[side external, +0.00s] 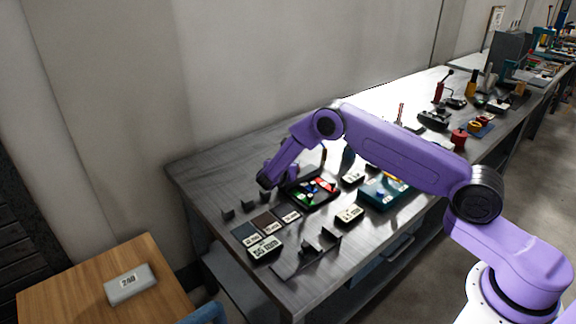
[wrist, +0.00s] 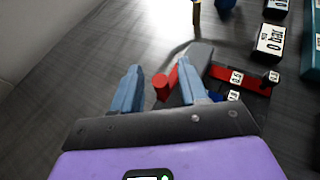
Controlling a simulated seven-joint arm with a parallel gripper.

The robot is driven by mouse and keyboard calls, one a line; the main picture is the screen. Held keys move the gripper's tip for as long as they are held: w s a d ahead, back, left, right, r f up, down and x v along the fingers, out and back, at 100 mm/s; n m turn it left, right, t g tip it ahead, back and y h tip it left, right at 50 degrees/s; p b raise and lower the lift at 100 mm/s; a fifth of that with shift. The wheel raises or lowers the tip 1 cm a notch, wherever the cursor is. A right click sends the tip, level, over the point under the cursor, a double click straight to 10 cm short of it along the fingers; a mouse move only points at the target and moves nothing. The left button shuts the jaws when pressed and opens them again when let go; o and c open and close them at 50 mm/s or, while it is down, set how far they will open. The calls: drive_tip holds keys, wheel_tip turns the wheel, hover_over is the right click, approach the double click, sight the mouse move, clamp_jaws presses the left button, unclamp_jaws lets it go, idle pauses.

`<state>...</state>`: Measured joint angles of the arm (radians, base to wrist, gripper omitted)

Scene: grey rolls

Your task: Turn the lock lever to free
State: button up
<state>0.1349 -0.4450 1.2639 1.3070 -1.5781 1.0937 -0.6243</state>
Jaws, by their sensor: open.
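My gripper (wrist: 160,84) is open, with its two pale blue fingers apart and pointing down at the dark bench. In the wrist view a small red cylinder (wrist: 161,88) shows between the fingers, and a grey bar (wrist: 199,54) lies just beyond the right finger. I cannot tell whether a finger touches either one. In the side view my gripper (side external: 266,183) is low over the bench, left of a black tray (side external: 316,203) of coloured pieces. I cannot make out for sure which part is the lock lever or how it is turned.
A teal box (side external: 377,197) and white-labelled blocks (side external: 349,214) stand right of the tray. Flat labelled plates (side external: 268,224) and small dark brackets (side external: 228,214) lie in front of it. A black fixture (side external: 310,256) is at the near edge. The wrist view shows bare bench at left.

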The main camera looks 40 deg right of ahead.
drive_tip(key=shift+w+d+f, duration=0.1)
drive_tip(key=shift+d, duration=0.05)
clamp_jaws()
drive_tip(key=n+t+y, duration=0.1)
drive_tip(key=s+n+t+y, duration=0.1)
drive_tip(key=n, duration=0.1)
drive_tip(key=s+n+t+y, duration=0.1)
drive_tip(key=n+y, duration=0.1)
drive_tip(key=shift+d+t, duration=0.3)
drive_tip(key=shift+t, duration=0.1)
drive_tip(key=n+y, duration=0.1)
drive_tip(key=t+y, duration=0.1)
drive_tip(key=n+y, duration=0.1)
drive_tip(key=shift+s+d+n, duration=0.25)
drive_tip(key=shift+s+n, duration=0.05)
drive_tip(key=shift+s+d+n+t+y, duration=0.15)
drive_tip(key=shift+n+t+y, duration=0.1)
drive_tip(key=shift+n+y, duration=0.25)
drive_tip(key=shift+s+d+n+t+y, duration=0.15)
drive_tip(key=shift+n+t+y, duration=0.1)
drive_tip(key=shift+n+y, duration=0.2)
drive_tip(key=shift+d+n+y, duration=0.2)
drive_tip(key=shift+n+y, duration=0.25)
drive_tip(key=shift+y, duration=0.2)
